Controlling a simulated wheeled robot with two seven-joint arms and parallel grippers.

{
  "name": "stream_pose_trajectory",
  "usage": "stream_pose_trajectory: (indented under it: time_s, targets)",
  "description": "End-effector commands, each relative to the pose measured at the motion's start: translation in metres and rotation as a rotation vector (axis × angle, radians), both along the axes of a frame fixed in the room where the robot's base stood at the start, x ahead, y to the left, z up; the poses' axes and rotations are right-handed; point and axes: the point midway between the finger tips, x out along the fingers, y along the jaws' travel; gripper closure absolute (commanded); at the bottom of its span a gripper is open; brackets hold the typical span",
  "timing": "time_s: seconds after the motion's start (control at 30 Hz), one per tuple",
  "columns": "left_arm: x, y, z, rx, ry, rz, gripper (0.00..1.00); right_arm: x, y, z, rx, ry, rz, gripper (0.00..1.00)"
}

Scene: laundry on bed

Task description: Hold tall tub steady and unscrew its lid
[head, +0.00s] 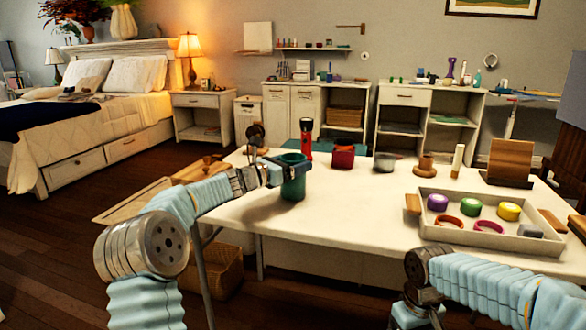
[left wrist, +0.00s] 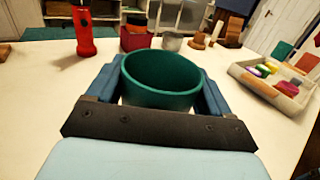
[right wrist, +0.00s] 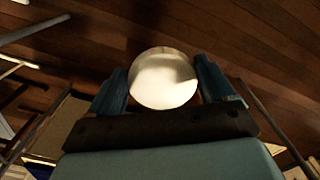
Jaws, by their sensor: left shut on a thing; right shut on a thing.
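The tall green tub (head: 293,182) stands upright at the table's left front. Its top is open, and the left wrist view shows the hollow inside of the tub (left wrist: 160,82). My left gripper (head: 280,172) is shut around the tub, one finger on each side. My right gripper (right wrist: 162,78) is shut on a round, pale, shiny lid-like piece (right wrist: 164,80), with dark wooden floor behind it. In the head view my right arm is low at the bottom right, off the table's front edge, and its fingers are hidden there.
On the white table (head: 350,215), a red flashlight (head: 306,139), a red container (head: 343,155) and a grey bowl (head: 385,161) stand behind the tub. A tray (head: 470,237) with coloured rings and rolls lies at the right. The table's middle is clear.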

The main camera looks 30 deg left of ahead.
Motion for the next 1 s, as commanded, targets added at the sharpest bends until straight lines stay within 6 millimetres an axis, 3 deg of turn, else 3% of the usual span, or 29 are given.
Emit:
stream_pose_trajectory:
  time_s: [0.4,0.43,0.53,0.83,1.0]
  targets:
    - [0.000,0.000,-0.009,0.001,-0.001,-0.001,1.00,0.000,0.000,-0.005,0.000,0.000,0.000,0.54]
    - [0.000,0.000,-0.008,0.001,-0.001,-0.001,0.15,0.000,0.000,-0.004,0.001,-0.001,0.000,0.54]
    - [0.000,0.000,-0.008,0.001,-0.001,0.000,0.00,0.000,0.000,-0.003,0.000,0.000,0.000,0.54]
    - [-0.002,0.001,-0.005,0.001,0.000,0.000,0.00,0.000,0.000,-0.001,0.000,0.000,0.000,0.54]
    - [-0.030,0.010,-0.007,0.002,-0.002,0.003,0.00,0.000,0.000,-0.012,0.000,0.000,0.000,0.54]
